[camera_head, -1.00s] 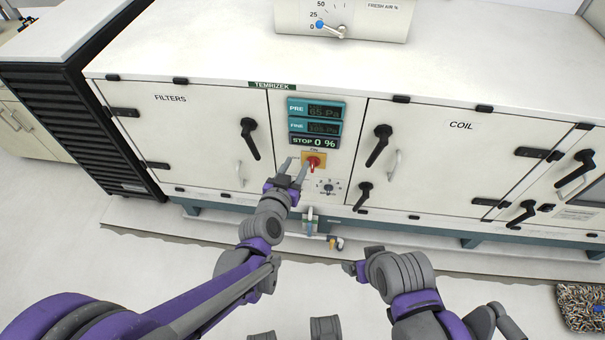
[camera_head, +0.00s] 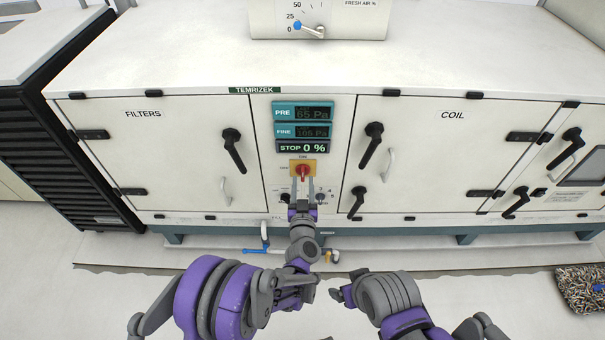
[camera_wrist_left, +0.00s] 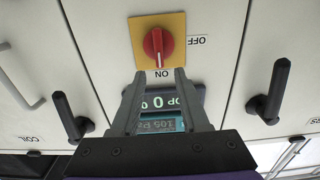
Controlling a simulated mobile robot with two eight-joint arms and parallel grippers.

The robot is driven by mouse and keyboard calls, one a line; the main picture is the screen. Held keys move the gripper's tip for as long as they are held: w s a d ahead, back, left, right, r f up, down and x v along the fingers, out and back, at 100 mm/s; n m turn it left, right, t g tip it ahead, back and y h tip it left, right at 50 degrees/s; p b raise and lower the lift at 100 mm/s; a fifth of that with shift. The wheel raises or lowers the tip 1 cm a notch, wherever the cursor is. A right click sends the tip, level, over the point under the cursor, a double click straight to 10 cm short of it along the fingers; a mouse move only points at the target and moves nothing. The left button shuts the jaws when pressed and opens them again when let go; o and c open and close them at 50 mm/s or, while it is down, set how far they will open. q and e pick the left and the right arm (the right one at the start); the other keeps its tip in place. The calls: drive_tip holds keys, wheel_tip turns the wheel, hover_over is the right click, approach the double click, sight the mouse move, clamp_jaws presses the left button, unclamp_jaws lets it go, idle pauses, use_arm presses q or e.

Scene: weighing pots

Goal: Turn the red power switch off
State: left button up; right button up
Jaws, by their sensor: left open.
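The red rotary power switch (camera_head: 303,170) sits on a yellow plate (camera_head: 315,163) on the cabinet's front, below the displays. In the left wrist view, which is upside down, the red knob (camera_wrist_left: 158,44) stands upright in line with the ON label (camera_wrist_left: 161,76). The OFF label (camera_wrist_left: 189,41) is at its side. My left gripper (camera_head: 302,183) is open and empty, with its fingers pointing at the switch from just below.
Displays (camera_head: 303,129) above the switch read STOP 0 %. Black door handles (camera_head: 233,150) and (camera_head: 371,145) stick out on both sides. Small dials lie below, partly hidden by my left gripper.

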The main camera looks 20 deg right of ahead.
sight(303, 172)
use_arm(q)
drive_tip(key=shift+x, duration=2.1)
clamp_jaws()
